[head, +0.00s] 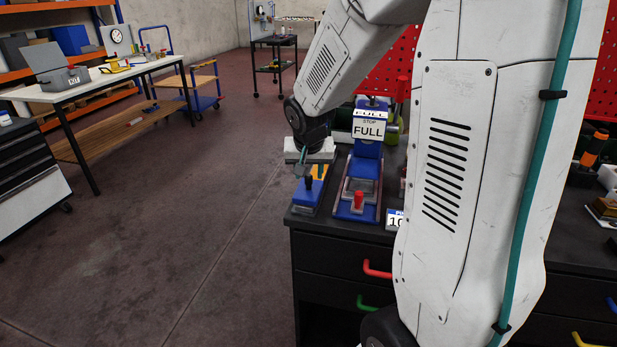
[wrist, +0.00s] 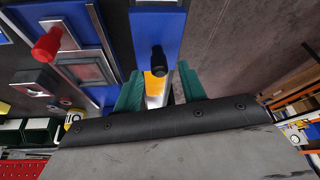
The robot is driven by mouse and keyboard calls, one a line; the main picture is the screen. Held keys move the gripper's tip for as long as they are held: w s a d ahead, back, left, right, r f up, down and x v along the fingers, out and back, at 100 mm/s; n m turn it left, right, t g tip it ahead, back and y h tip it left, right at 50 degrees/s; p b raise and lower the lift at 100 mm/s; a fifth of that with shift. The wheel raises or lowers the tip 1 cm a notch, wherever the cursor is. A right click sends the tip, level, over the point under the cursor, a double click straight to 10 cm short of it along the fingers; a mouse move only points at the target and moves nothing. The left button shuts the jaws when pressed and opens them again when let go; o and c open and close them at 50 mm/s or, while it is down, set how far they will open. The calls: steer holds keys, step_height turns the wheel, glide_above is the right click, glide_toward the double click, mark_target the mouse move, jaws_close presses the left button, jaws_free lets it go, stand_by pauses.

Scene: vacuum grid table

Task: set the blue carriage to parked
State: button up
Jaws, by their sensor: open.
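My gripper (head: 306,162) is low over the front left corner of the dark cabinet top. In the wrist view its two teal fingers (wrist: 160,82) are apart, with nothing gripped. A blue piece (head: 306,196) with an upright black knob (head: 309,182) lies just under and in front of it. In the wrist view this blue piece (wrist: 148,36) and its black knob (wrist: 158,60) are just beyond the fingertips. A yellow and pale strip (wrist: 155,88) shows between the fingers. I cannot tell from any label whether this piece is the blue carriage.
To its right stands a blue fixture (head: 371,190) with FULL signs (head: 368,129) and a red knob (head: 359,201). My arm hides much of the cabinet top (head: 300,223). A red handle (head: 376,270) sticks out of a drawer. Open floor lies to the left.

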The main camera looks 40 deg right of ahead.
mark_target(309, 185)
steer(key=shift+x, duration=1.4)
jaws_close()
